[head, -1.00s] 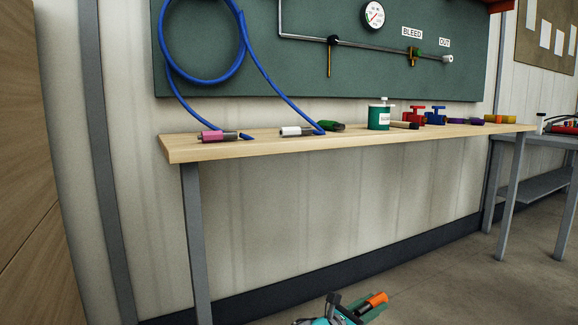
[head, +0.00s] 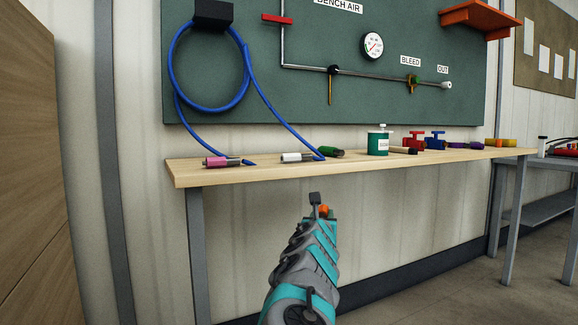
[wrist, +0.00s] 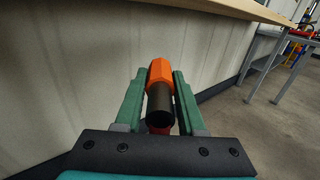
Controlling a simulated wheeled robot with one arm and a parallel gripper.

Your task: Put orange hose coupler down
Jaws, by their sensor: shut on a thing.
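The orange hose coupler (wrist: 160,76) has an orange hexagonal end and a black tubular end. It sits between the two green fingers of my gripper (wrist: 159,98) in the wrist view, and the gripper is shut on it. In the head view my gripper (head: 322,207) is in front of the workbench (head: 240,174), with its tip a little below the front edge of the top. Only a small orange part of the coupler (head: 325,210) shows there. The rest is hidden by my gripper and arm.
On the bench lie a pink coupler (head: 217,162), a white coupler (head: 292,157), a green coupler (head: 331,152) and a green can (head: 378,143). Red (head: 413,144) and blue (head: 434,142) valves stand farther right.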

